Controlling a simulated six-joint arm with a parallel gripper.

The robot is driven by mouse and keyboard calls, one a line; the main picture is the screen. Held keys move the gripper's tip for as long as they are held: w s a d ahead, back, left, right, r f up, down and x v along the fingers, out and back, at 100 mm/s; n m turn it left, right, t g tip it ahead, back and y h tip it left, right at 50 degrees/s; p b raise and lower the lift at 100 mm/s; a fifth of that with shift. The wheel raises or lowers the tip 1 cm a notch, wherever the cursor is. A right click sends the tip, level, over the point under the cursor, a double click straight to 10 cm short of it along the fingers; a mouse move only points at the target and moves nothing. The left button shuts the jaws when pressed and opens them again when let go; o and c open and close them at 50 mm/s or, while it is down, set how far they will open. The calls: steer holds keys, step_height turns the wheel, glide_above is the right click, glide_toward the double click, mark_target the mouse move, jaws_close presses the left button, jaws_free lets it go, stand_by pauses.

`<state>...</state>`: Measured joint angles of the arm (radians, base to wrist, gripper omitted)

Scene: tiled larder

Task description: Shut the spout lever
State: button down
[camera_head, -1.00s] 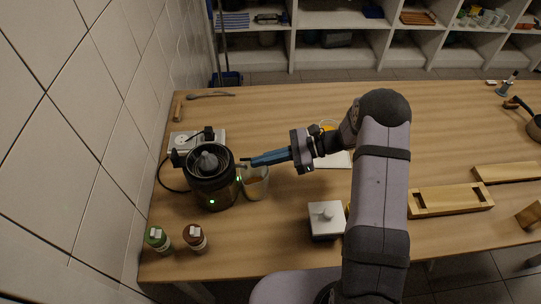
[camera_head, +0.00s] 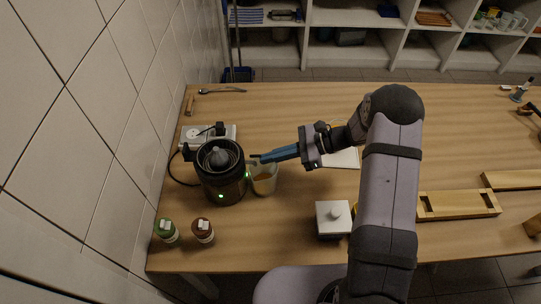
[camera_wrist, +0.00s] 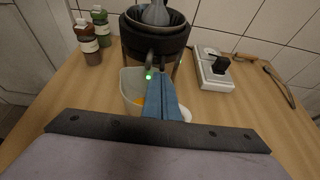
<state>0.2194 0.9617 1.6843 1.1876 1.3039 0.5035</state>
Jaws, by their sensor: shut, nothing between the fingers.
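A dark citrus juicer (camera_head: 222,187) with a grey ribbed cone stands at the left of the table, a green light lit on its body. Its spout (camera_wrist: 151,62) shows in the wrist view, above a translucent cup (camera_wrist: 131,86) with some orange content; the head view shows this cup (camera_head: 265,181) too. My gripper (camera_head: 262,158) has blue fingers, shut and empty, pointing left at the spout side of the juicer, above the cup. In the wrist view my fingertips (camera_wrist: 161,78) lie just in front of the spout and hide part of it. I cannot tell whether they touch the lever.
A white power strip (camera_head: 208,133) with a black plug is behind the juicer. Green (camera_head: 166,231) and brown (camera_head: 202,231) bottles stand in front. A white lidded box (camera_head: 333,220) and wooden tray (camera_head: 459,204) are right. The back middle is clear.

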mark_target(259, 155)
steer(key=shift+r+h+p, duration=0.3)
steer(key=shift+h+p, duration=0.1)
steer(key=shift+p, duration=0.2)
steer(key=r+h+p, duration=0.1)
steer(key=h+p, duration=0.1)
steer(key=r+h+p, duration=0.1)
steer(key=h+p, duration=0.1)
steer(key=p, duration=0.1)
steer(key=h+p, duration=0.1)
steer(key=p, duration=0.2)
steer(key=shift+a+r+h, duration=0.35)
steer(key=shift+r+h, duration=0.05)
steer(key=shift+r+p, duration=0.75)
steer(key=shift+r, duration=0.2)
